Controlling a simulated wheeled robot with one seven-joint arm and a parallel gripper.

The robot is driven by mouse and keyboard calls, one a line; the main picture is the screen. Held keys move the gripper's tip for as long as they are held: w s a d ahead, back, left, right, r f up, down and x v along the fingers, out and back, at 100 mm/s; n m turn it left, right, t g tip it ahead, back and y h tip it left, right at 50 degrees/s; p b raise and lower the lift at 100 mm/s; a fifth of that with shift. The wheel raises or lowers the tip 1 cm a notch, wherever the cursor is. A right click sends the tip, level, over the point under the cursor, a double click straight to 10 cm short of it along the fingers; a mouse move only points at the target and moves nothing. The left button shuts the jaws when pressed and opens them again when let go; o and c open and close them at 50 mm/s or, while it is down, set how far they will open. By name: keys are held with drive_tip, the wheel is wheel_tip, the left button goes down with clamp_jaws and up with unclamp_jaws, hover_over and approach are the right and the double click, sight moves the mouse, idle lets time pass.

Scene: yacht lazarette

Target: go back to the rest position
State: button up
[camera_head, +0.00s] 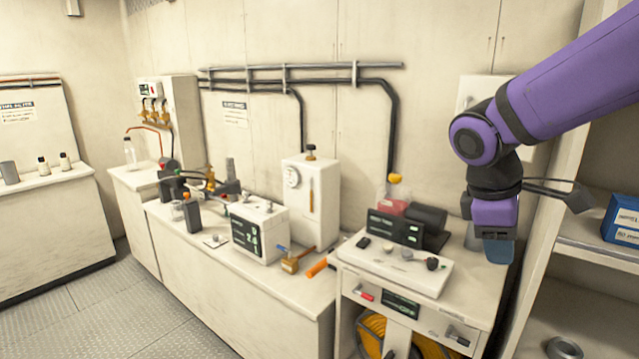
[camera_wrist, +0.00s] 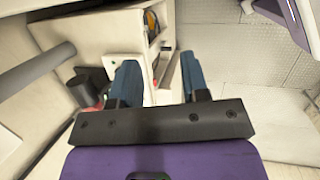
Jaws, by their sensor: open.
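My gripper (camera_wrist: 160,82) shows in the wrist view with its two blue fingers apart and nothing between them. In the head view my gripper (camera_head: 497,248) hangs from my purple arm at the right. It is in the air in front of the wall, right of the cabinet with the white panel and left of the open shelves. No object is held.
A white panel with knobs (camera_head: 400,266) sits on the right cabinet. A white box with a dark display (camera_head: 259,232) and an orange-handled tool (camera_head: 317,268) are on the long counter. Shelves hold a blue box (camera_head: 622,220). The floor (camera_head: 110,310) is clear at the lower left.

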drive_tip(key=s+d+r+m+t+y, duration=0.1)
drive_tip(key=s+r+m+t+y, duration=0.1)
drive_tip(key=s+m, duration=0.3)
drive_tip(key=s+d+r+m+t+y, duration=0.1)
drive_tip(key=s+r+m+t+y, duration=0.1)
drive_tip(key=s+m, duration=0.4)
drive_tip(key=shift+s+d+r+t, duration=0.4)
drive_tip(key=shift+s+r, duration=0.45)
drive_tip(key=shift+s, duration=0.25)
